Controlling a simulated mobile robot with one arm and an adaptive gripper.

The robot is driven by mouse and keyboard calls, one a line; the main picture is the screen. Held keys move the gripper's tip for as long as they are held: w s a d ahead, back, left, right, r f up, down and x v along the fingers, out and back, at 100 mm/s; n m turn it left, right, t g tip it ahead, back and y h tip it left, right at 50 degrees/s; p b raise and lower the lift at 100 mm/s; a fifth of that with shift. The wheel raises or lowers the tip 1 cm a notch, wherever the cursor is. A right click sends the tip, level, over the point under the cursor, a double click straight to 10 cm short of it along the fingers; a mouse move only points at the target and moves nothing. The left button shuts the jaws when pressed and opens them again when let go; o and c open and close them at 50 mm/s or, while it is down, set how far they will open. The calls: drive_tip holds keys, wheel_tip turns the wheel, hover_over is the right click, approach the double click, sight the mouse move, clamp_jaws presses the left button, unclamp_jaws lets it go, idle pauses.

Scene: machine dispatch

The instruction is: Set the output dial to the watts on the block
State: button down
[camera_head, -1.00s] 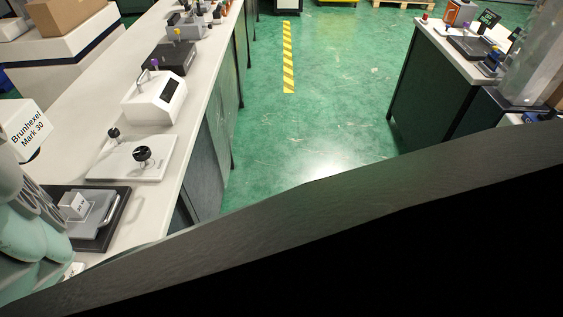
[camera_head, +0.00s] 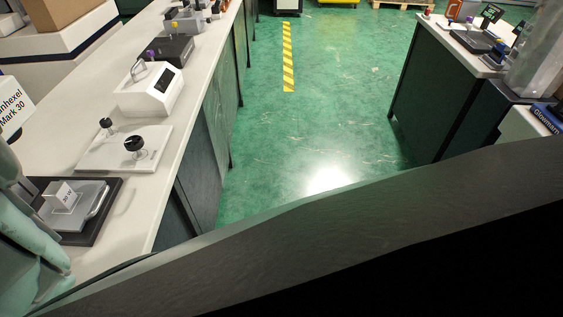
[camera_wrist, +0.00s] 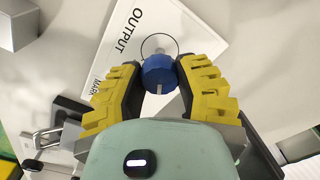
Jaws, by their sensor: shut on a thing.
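In the wrist view, my gripper (camera_wrist: 160,72) has its yellow ridged fingers closed on both sides of a blue dial (camera_wrist: 158,65). The dial sits on a white panel (camera_wrist: 195,30) lettered OUTPUT. A pale mark shows at the dial's lower edge, and a thin dark curve shows just above it. No scale numbers can be read. In the head view, a pale block (camera_head: 64,196) with a printed label stands on a grey plate at the lower left. Its label looks like a number followed by W, too small to read surely. The blue dial and my fingertips do not show there.
A white plate with black knobs (camera_head: 124,150) and a white device with a dark screen (camera_head: 152,90) stand farther along the white bench (camera_head: 140,215). The green floor (camera_head: 320,130) is clear.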

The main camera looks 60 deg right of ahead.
idle(0.4)
drive_tip(key=c, duration=0.6)
unclamp_jaws()
drive_tip(key=shift+o, duration=0.2)
drive_tip(key=shift+r, duration=0.1)
wheel_tip(320, 180, up, 12)
idle(0.4)
